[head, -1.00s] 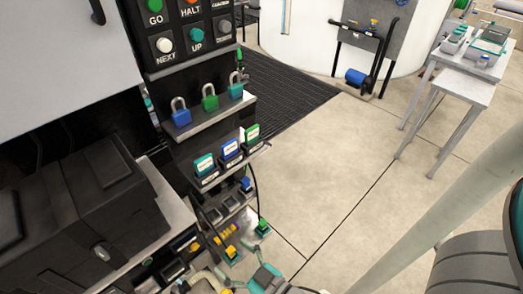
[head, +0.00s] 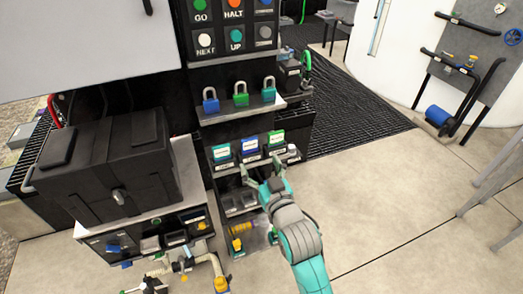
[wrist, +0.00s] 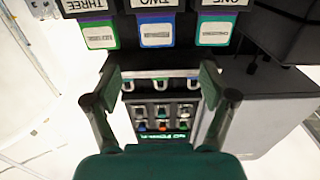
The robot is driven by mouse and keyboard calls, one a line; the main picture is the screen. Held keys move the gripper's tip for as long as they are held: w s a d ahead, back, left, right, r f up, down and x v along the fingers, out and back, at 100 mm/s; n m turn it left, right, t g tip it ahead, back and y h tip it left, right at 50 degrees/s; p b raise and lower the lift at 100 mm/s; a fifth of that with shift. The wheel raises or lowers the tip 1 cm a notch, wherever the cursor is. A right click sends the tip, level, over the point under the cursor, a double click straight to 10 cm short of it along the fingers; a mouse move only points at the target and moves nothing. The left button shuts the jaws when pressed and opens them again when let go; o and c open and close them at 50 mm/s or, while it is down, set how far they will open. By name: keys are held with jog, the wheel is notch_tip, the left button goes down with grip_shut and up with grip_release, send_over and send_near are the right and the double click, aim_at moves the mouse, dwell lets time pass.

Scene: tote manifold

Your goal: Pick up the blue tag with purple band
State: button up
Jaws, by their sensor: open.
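The blue tag with purple band (head: 249,147) stands in the middle of three tags on a small dark shelf of the panel. In the wrist view it (wrist: 156,34) shows upside down, under a label reading TWO, with a white label face. My gripper (head: 263,172) is open and empty, just below and in front of the tag row. In the wrist view its two fingers (wrist: 160,85) stand apart, and the tag lies beyond the gap between them, not touched.
A teal tag (head: 221,152) and a green tag (head: 277,141) stand close on either side. Padlocks, including a green one (head: 241,96), sit on the ledge above. A black box (head: 105,160) stands on the bench at left. Open floor (head: 390,200) lies to the right.

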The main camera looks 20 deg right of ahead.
aim_at(250, 144)
jog(key=shift+w+d+f, duration=0.1)
jog(key=shift+w, duration=2.5)
jog(key=shift+w+d+f, duration=0.1)
jog(key=shift+w, duration=2.5)
jog(key=c, duration=1.2)
